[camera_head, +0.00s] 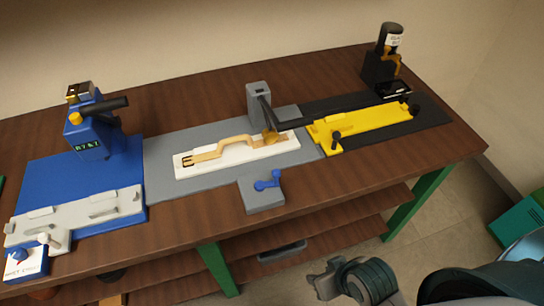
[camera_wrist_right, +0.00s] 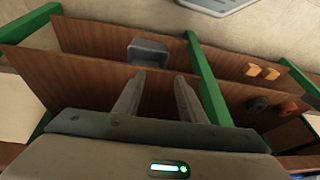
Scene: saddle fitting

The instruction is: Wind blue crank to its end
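The blue crank (camera_head: 267,184) sits on a small grey block at the front of the grey plate (camera_head: 163,190), near the middle of the bench. Its small arm lies roughly left to right, with a knob at each end. My right gripper (camera_head: 322,280) is low in front of the bench, below and to the right of the crank, and touches nothing. In the right wrist view the two fingers of my right gripper (camera_wrist_right: 160,82) are apart with nothing between them; they face the lower shelves. My left gripper is not in view.
On the grey plate a white tray (camera_head: 190,172) holds a tan handled part (camera_head: 222,149) beside a grey post (camera_head: 258,100). A blue station (camera_head: 60,175) stands left, a yellow fixture (camera_head: 365,125) right. A grey bin (camera_head: 282,251) lies on the shelf below.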

